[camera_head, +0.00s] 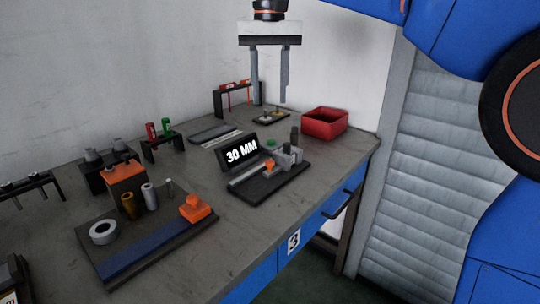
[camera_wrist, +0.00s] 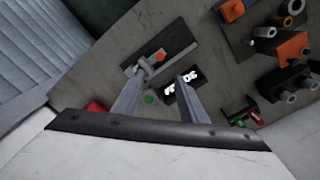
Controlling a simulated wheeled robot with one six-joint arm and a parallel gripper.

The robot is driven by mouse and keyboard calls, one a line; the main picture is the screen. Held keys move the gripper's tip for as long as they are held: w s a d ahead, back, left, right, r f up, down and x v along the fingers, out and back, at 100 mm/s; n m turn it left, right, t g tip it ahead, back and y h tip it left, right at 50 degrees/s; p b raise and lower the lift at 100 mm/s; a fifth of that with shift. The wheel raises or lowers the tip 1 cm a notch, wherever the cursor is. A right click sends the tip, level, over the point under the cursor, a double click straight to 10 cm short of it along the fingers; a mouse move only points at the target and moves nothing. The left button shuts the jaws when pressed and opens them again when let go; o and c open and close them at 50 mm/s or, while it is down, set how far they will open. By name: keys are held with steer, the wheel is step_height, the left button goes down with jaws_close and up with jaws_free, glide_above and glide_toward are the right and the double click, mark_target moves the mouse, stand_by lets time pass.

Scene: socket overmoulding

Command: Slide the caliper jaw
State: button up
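The caliper fixture is a black base (camera_head: 268,192) near the table's front edge, with a light rail (camera_head: 245,175), an orange slider piece (camera_head: 269,163) and grey jaw blocks (camera_head: 288,157). A dark display (camera_head: 240,152) reading "30 MM" stands behind it. My gripper (camera_head: 269,101) is open and empty, pointing down, above and behind the fixture. In the wrist view, the caliper's orange piece (camera_wrist: 160,56) and the display (camera_wrist: 184,90) lie beyond and between my fingers (camera_wrist: 163,76). One finger partly hides the grey jaw blocks there.
A red bin (camera_head: 325,124) stands to the right of the fixture. A small plate with little parts (camera_head: 271,117) and a rack with red tools (camera_head: 236,92) are behind. A board with cylinders and an orange block (camera_head: 197,209) lies to the left. Bare table separates it from the fixture.

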mark_target(270, 161)
step_height(270, 161, down, 17)
steer(key=shift+f, duration=0.1)
stand_by(0.5)
jaws_close()
